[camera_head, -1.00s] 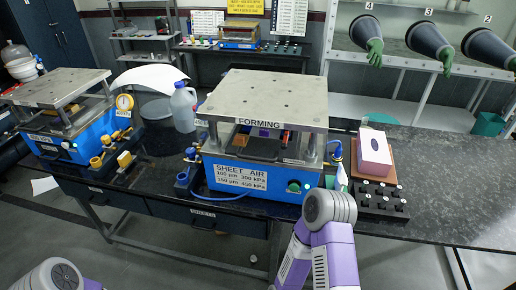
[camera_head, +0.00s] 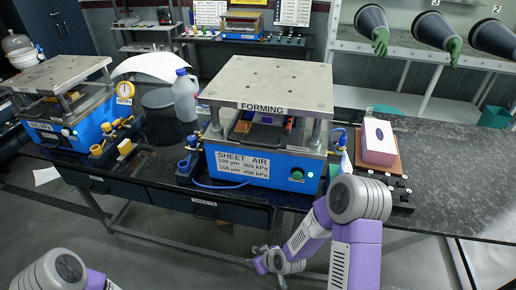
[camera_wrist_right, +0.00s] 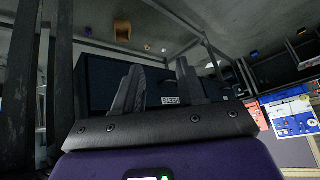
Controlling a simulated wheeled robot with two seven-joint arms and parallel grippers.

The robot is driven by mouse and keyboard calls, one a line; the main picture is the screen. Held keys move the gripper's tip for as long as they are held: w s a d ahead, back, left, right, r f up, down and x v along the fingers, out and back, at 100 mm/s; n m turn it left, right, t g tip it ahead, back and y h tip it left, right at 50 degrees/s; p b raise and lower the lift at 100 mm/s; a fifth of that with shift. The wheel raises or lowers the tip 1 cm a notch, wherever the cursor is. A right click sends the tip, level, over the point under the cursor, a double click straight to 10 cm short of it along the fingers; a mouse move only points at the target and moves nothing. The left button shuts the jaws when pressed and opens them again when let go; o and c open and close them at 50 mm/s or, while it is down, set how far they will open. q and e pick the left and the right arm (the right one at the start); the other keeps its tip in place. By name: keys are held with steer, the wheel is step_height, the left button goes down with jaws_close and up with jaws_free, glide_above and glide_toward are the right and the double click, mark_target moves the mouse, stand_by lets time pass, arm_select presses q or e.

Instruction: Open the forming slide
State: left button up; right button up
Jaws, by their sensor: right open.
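The forming press (camera_head: 268,165), blue with a steel top plate marked FORMING (camera_head: 268,85), stands on the dark bench in the head view. Its slide area between the plates is shadowed, and I cannot make out the slide's position clearly. My right gripper (camera_head: 258,254) is low in front of the bench, below the press and apart from it. In the right wrist view its two dark fingers (camera_wrist_right: 160,85) are spread with nothing between them. They face the dark drawer front labelled SHEETS (camera_wrist_right: 97,75). My left gripper is out of view; only part of my left arm shows.
A second blue press (camera_head: 72,125) with a gauge stands at the left. A jug (camera_head: 185,98) stands between the presses. A pink and white box (camera_head: 377,140) and a black rack of knobs (camera_head: 400,190) sit right of the forming press. The bench (camera_head: 460,170) is clear farther right.

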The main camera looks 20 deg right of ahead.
steer(key=w+d+r+n+t+b, duration=0.2)
steer(key=w+d+r+n+t, duration=0.35)
steer(key=w+r, duration=0.45)
steer(key=n+t+y+b, duration=0.1)
steer(key=n+t+b, duration=0.45)
steer(key=n, duration=0.75)
glide_toward(259, 145)
steer(key=w+f+t+p, duration=0.1)
steer(key=w+f+t, duration=0.1)
steer(key=w, duration=0.1)
steer(key=shift+w+a+r, duration=0.35)
steer(key=shift+w, duration=0.05)
arm_select(q)
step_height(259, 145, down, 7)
steer(key=shift+p, duration=0.4)
arm_select(e)
steer(key=x, duration=0.6)
steer(key=shift+w+a+f, duration=0.1)
steer(key=shift+w, duration=0.3)
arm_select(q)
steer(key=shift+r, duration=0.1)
arm_select(e)
steer(key=shift+c, duration=0.3)
jaws_close()
